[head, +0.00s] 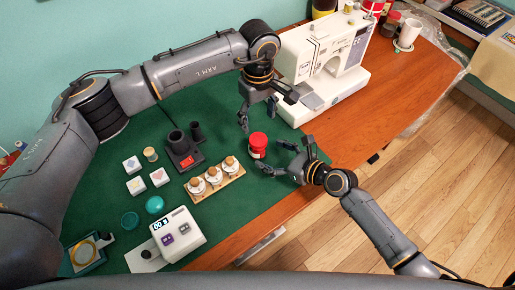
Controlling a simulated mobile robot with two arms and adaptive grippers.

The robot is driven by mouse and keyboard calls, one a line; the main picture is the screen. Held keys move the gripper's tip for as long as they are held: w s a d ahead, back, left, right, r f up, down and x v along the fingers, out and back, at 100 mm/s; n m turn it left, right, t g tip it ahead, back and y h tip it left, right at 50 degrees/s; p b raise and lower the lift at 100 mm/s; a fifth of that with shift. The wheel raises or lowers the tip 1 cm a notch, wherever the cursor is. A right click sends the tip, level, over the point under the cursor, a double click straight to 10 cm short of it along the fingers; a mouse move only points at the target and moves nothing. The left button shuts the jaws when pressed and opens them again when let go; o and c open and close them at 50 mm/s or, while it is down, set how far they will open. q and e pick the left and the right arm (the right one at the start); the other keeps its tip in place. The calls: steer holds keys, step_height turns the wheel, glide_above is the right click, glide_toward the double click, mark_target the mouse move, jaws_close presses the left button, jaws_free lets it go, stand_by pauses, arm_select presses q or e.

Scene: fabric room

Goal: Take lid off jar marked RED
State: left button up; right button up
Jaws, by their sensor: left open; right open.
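A small red jar (258,149) with a red top stands upright on the green mat, near the middle of the head view. Any marking on it is too small to read. My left gripper (264,114) is open above and behind the jar, with its fingers pointing down toward it. My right gripper (273,157) is open just right of the jar, its fingers pointing left on either side of the jar's near right. It looks apart from the jar, though contact is hard to tell. Both grippers are empty.
A white sewing machine (325,62) stands behind the grippers. Bare wooden tabletop (405,85) is at right.

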mark_target(265, 152)
steer(key=x, duration=0.6)
steer(key=shift+a, duration=0.1)
jaws_close()
